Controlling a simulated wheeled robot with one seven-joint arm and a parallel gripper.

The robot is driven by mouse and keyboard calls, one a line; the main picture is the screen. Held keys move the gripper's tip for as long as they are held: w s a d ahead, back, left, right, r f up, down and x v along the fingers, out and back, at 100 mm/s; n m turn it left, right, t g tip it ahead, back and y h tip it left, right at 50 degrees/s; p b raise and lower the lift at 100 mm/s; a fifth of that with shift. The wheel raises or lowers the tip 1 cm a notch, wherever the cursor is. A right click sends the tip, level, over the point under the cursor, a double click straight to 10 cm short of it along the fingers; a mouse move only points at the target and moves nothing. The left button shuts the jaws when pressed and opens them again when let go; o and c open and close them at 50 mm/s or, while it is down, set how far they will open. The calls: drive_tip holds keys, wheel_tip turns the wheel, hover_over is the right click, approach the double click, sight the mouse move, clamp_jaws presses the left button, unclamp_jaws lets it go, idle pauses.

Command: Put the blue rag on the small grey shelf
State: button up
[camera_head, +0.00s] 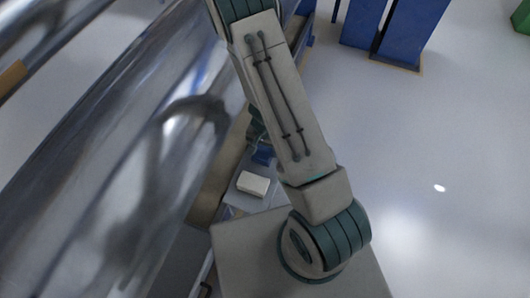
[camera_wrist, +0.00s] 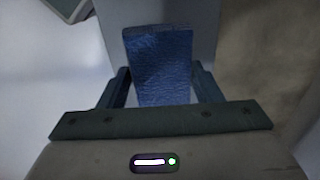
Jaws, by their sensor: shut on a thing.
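The blue rag (camera_wrist: 162,65) is a folded, textured block between the two dark fingers of my gripper (camera_wrist: 162,80) in the wrist view. The gripper is shut on it. In the head view, my arm hides most of the gripper, and a small blue patch (camera_head: 263,155) beside the arm may be the rag. A small grey shelf (camera_head: 239,200) lies below it, partly hidden by my arm. In the wrist view, a flat grey surface (camera_wrist: 205,22) behind the rag is probably this shelf; I cannot tell whether the rag touches it.
A white block (camera_head: 253,184) sits on the grey shelf. A large shiny metal roller (camera_head: 110,130) runs close along the left of my arm. Blue cabinets (camera_head: 405,30) stand at the top right. The pale floor (camera_head: 450,140) at the right is clear.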

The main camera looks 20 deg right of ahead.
sight(265, 154)
wheel_tip(265, 154, down, 4)
drive_tip(key=shift+f+b, duration=0.1)
drive_tip(key=shift+b, duration=1.05)
drive_tip(key=o, duration=0.9)
wheel_tip(265, 154, up, 12)
drive_tip(key=p, duration=0.6)
